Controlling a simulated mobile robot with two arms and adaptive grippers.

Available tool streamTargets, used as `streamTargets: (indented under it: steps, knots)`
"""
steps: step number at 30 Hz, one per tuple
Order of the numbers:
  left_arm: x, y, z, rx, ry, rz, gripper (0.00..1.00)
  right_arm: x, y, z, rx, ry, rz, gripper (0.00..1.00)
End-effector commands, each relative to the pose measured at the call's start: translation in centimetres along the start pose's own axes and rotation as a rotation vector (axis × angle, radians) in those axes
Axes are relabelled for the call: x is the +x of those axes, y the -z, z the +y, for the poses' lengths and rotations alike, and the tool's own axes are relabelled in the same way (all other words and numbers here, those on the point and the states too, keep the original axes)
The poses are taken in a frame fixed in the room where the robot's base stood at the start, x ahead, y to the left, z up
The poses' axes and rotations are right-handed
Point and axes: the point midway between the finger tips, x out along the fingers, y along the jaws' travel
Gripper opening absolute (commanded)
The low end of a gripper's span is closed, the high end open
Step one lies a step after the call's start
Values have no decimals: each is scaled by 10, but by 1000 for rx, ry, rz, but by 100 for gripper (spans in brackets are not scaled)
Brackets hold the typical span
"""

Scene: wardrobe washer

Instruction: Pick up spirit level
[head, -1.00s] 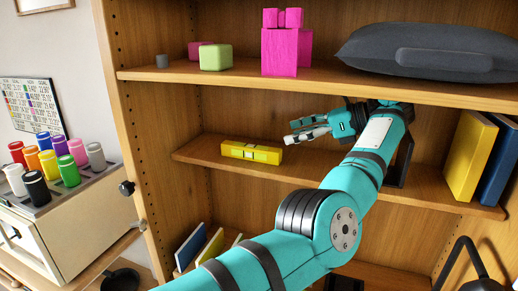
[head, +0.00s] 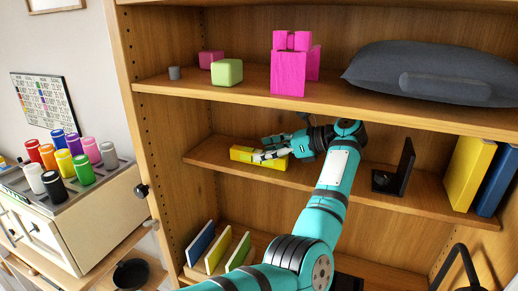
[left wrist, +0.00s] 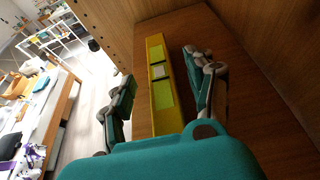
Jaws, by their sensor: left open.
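The yellow spirit level (head: 243,154) lies flat on the middle shelf (head: 300,177) of the wooden wardrobe. In the left wrist view the spirit level (left wrist: 157,75) lies lengthwise between the two fingers, apart from both. In the left wrist view my left gripper (left wrist: 160,95) shows a finger on each side of the level. My right gripper is not in view.
The upper shelf (head: 400,112) is above my left arm, with a dark pillow (head: 432,72), pink blocks (head: 290,68) and a green block (head: 227,72). A black bookend (head: 404,168) and yellow and blue books (head: 470,172) stand to the right on the middle shelf.

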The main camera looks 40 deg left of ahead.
Motion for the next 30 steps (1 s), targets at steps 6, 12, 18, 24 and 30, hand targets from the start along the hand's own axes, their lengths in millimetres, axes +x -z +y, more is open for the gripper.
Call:
streamTargets:
  steps: [6, 12, 18, 24, 30]
  knots:
    - [16, -1, 0, -1, -1, 0, 56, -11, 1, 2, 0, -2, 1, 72]
    - [16, 0, 0, -1, 0, 0, 53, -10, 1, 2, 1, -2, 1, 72]
    - [16, 0, 0, -1, -1, 0, 27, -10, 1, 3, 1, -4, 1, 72]
    - [16, 0, 0, -1, -1, 1, 1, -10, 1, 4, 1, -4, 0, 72]
    - [16, 0, 0, -1, -1, 0, 0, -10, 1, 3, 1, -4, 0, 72]
